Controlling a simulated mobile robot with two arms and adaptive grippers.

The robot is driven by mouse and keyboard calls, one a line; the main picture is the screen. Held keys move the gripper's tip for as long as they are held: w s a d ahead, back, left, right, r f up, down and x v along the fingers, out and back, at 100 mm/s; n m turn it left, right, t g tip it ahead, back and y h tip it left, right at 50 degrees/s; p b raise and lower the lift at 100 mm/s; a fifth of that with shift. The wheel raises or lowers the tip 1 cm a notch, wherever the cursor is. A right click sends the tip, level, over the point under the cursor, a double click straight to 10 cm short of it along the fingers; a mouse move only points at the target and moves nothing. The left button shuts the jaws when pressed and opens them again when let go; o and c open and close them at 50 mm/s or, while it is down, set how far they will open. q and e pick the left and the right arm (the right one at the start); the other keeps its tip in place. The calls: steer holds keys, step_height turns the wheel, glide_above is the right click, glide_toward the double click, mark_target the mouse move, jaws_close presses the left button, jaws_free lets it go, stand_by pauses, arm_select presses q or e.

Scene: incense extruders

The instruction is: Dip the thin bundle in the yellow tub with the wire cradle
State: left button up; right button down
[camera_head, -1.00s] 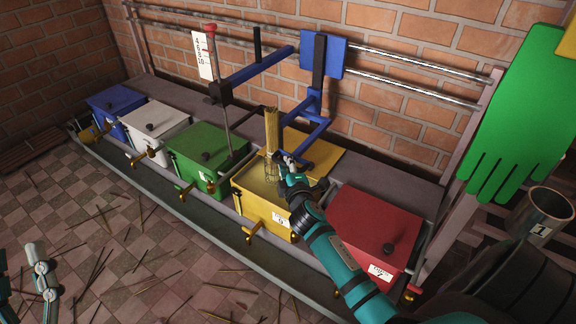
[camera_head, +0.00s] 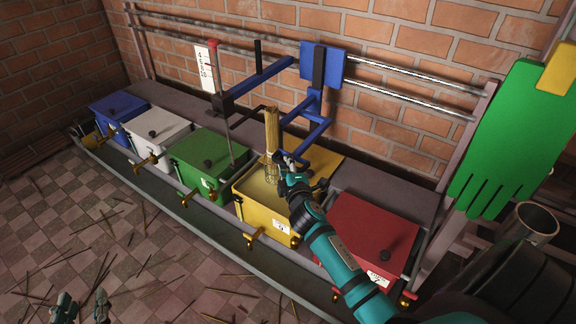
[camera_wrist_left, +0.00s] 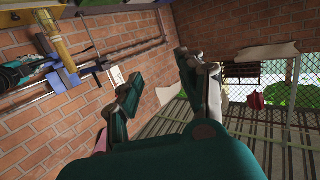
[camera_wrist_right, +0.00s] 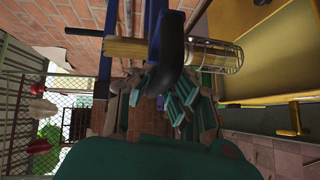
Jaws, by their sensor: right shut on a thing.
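The thin tan bundle (camera_head: 272,128) stands upright in the wire cradle (camera_head: 271,172). Both also show in the right wrist view, the bundle (camera_wrist_right: 125,48) and the cradle (camera_wrist_right: 222,57), whose wire end is fully visible. My right gripper (camera_head: 286,166) is shut on the cradle's dark handle (camera_wrist_right: 172,50). The cradle hangs over the yellow tub (camera_head: 262,216), which is open; its exact height over the contents is hard to tell. The tub's yellow lid (camera_head: 322,163) lies behind it. My left gripper (camera_head: 82,308) is low at the left, fingers apart and empty in its wrist view (camera_wrist_left: 165,85).
Lidded red (camera_head: 372,232), green (camera_head: 208,160), white (camera_head: 157,130) and blue (camera_head: 118,104) tubs share the bench. A blue frame (camera_head: 305,125) stands close behind the bundle. A green glove (camera_head: 505,140) hangs at right beside a metal cup (camera_head: 537,222). Sticks litter the floor.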

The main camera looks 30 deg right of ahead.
steer(key=shift+r, duration=0.35)
arm_select(q)
steer(key=shift+s+a+f+g, duration=0.15)
steer(key=shift+f+g, duration=0.1)
steer(key=shift+f, duration=0.15)
steer(key=shift+s+a+f+g, duration=0.15)
steer(key=shift+f+g, duration=0.1)
steer(key=shift+f, duration=0.15)
steer(key=shift+d, duration=0.1)
arm_select(e)
steer(key=c, duration=1.3)
jaws_free()
steer(key=shift+f, duration=0.1)
steer(key=v, duration=1.2)
